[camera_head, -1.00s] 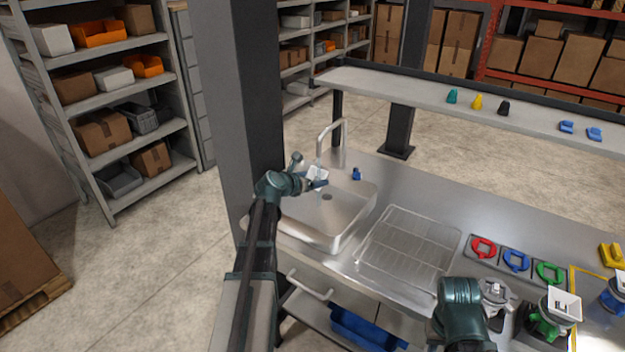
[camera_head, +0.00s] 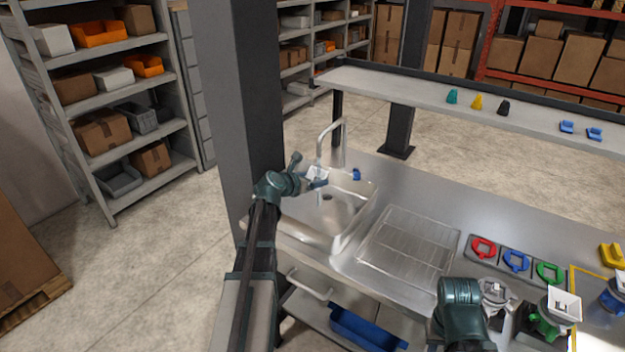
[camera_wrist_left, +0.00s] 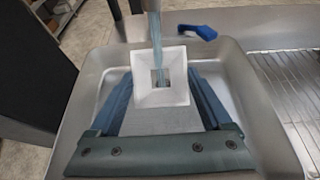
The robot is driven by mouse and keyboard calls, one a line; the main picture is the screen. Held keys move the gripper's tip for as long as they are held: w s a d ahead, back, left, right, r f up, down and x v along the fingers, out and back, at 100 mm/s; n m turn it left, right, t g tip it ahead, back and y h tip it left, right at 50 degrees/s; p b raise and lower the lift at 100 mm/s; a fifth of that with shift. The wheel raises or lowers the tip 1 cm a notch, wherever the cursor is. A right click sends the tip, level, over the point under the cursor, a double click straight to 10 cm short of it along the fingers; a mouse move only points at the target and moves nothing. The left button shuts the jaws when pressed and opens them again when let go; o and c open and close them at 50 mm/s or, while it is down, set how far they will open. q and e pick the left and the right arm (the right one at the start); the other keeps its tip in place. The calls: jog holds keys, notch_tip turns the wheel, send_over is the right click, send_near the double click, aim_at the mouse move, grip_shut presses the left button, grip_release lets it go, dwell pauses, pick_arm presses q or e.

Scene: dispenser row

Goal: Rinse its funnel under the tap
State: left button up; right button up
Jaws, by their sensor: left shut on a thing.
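The white square funnel (camera_wrist_left: 172,98) is held between the fingers of my left gripper (camera_wrist_left: 160,100) in the left wrist view. The tap (camera_head: 330,130) stands behind the sink, and its spout (camera_wrist_left: 150,5) is right above the funnel. A bluish stream of water (camera_wrist_left: 156,35) runs from it into the funnel's opening. In the head view the funnel (camera_head: 316,173) is over the sink basin (camera_head: 318,222), in my left gripper (camera_head: 318,180). My right arm shows at the bottom right, but its fingers are hidden.
A blue item (camera_head: 357,174) sits at the sink's back edge. A wire drying rack (camera_head: 405,248) lies right of the sink. Red (camera_head: 484,247), blue (camera_head: 516,260) and green (camera_head: 550,272) rings lie further right, near dispensers with funnels. A dark post (camera_head: 240,100) stands close to my left arm.

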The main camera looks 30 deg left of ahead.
pick_arm(q)
jog(key=s+r+p, duration=0.1)
jog(key=s, duration=0.8)
jog(key=shift+a+r, duration=0.25)
jog(key=shift+a, duration=0.1)
pick_arm(e)
jog(key=shift+r, duration=0.75)
pick_arm(q)
jog(key=shift+w, duration=0.1)
